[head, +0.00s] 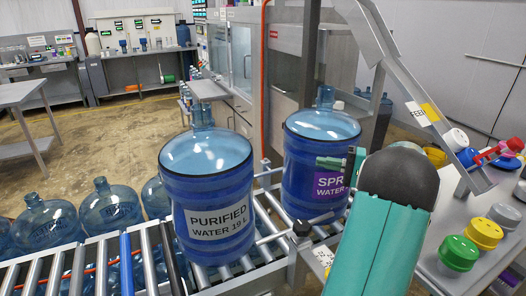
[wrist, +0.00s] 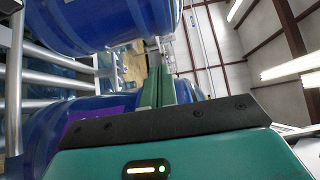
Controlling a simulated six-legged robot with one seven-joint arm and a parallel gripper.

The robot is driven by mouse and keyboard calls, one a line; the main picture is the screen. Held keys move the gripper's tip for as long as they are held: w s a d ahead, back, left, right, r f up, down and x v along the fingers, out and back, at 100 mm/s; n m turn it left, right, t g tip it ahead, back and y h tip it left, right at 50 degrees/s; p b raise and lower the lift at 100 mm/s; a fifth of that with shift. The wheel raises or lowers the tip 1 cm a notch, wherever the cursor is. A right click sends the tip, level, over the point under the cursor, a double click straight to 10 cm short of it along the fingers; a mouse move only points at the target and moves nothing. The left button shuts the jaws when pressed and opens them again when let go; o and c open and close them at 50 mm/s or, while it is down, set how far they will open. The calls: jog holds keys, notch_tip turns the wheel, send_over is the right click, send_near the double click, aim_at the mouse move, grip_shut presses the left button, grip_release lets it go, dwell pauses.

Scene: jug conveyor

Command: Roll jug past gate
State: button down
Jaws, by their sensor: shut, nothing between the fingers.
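A blue jug labelled "PURIFIED WATER 19 L" (head: 207,195) stands upright on the roller conveyor (head: 72,268) in the head view. Behind and right of it, a second upright jug with a purple "SPR… WATER" label (head: 308,160) stands on the rollers, partly hidden by my gripper. Metal bars (head: 272,237) with a black knob lie between the jugs; they may be the gate. My gripper (head: 352,166) is at the right side of the purple-labelled jug, and contact is unclear. In the wrist view its fingers (wrist: 155,88) are together and empty, with the purple-labelled jug (wrist: 50,125) at lower left and another blue jug (wrist: 105,22) above.
Several clear blue jugs (head: 108,207) stand beyond the conveyor at left. An orange-edged post (head: 264,80) and a glass-fronted cabinet (head: 238,65) rise behind. A bench with coloured caps (head: 483,233) is at right. Open floor (head: 90,135) lies at back left.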

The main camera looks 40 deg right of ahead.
jog(key=x, duration=2)
jog(key=shift+s+a, duration=0.1)
